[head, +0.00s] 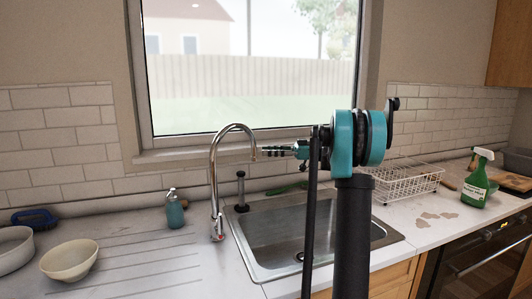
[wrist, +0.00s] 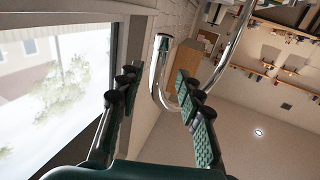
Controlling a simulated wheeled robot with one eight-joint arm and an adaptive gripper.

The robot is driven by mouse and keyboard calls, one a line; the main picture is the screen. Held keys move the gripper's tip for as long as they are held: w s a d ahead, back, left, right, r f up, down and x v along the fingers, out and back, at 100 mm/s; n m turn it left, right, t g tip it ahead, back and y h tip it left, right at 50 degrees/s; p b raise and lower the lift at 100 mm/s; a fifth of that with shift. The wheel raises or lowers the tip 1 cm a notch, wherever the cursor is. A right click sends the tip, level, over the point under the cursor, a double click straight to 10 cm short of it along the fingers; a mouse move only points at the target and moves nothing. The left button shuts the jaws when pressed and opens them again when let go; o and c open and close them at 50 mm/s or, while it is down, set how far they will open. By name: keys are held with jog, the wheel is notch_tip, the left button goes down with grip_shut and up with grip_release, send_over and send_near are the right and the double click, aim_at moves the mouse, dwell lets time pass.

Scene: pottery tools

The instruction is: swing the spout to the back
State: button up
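The chrome gooseneck spout (head: 232,130) rises from the faucet base (head: 217,232) at the left rim of the sink and curves over to the right. Its outlet end hangs at my gripper's fingertips. My gripper (head: 264,153) reaches in from the right at the height of the outlet. Whether either finger touches the spout is unclear.
The steel sink (head: 245,252) lies below, partly hidden by my arm. The window (head: 180,110) is close behind. A teal soap bottle (head: 175,212) and a white bowl (head: 70,262) stand left. A wire dish rack (head: 410,184) and green spray bottle (head: 475,184) stand right.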

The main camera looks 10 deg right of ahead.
jog(key=shift+s+d+m, duration=0.1)
jog(key=shift+d+m, duration=0.05)
jog(key=shift+m, duration=0.15)
jog(key=c, duration=0.5)
jog(key=shift+s+d+m+t, duration=0.2)
jog(key=shift+d+m+t, duration=0.1)
jog(key=shift+m, duration=0.2)
jog(key=shift+c, duration=1)
jog(key=s+d+m+t, duration=0.1)
jog(key=m, duration=0.1)
jog(key=s+d+m, duration=0.1)
jog(key=m, duration=0.2)
jog(key=s+d+m+t, duration=0.1)
jog(key=m, duration=0.2)
jog(key=shift+s+d+t+h, duration=0.1)
jog(key=shift+d+t+h, duration=0.2)
jog(key=shift+h, duration=0.1)
grip_shut()
jog(key=s+d+f+m+t+h, duration=0.15)
jog(key=s+d+m+t, duration=0.3)
jog(key=m, duration=0.95)
jog(key=x, duration=1.3)
jog(key=shift+a, duration=0.4)
